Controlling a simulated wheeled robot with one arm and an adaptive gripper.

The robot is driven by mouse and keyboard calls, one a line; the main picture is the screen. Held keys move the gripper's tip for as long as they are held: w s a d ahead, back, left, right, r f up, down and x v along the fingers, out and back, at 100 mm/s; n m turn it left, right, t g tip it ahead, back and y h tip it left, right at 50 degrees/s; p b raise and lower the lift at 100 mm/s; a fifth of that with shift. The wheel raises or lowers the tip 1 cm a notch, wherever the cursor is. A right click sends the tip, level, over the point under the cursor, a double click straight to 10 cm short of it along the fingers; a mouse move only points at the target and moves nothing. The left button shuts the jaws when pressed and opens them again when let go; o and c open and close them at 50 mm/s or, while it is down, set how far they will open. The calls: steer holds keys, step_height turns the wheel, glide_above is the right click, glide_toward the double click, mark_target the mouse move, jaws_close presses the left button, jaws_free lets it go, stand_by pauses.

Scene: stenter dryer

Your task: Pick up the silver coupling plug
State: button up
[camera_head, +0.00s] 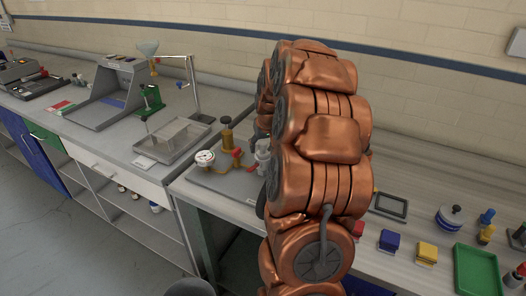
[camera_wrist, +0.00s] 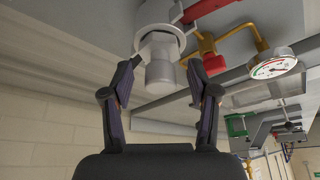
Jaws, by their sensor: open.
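The silver coupling plug (camera_wrist: 159,66) is a short grey cylinder below a wider collar in the wrist view. It lies between the two fingers of my gripper (camera_wrist: 162,64), which is open with a gap visible on each side. The fingers do not appear to be closed on it. In the head view, a silver fitting (camera_head: 263,153) that looks like the plug shows at the left edge of my copper-coloured arm, partly hidden. My gripper is hidden behind the arm there.
A pressure gauge (camera_wrist: 273,67) with yellow and red pipe fittings stands close beside the plug; the gauge also shows in the head view (camera_head: 205,157). A grey tray (camera_head: 172,140) is farther left. Blue (camera_head: 389,241) and yellow (camera_head: 427,252) blocks and a green tray (camera_head: 478,270) are at right.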

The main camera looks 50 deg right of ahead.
steer(key=shift+f, duration=0.25)
jaws_close()
stand_by(0.3)
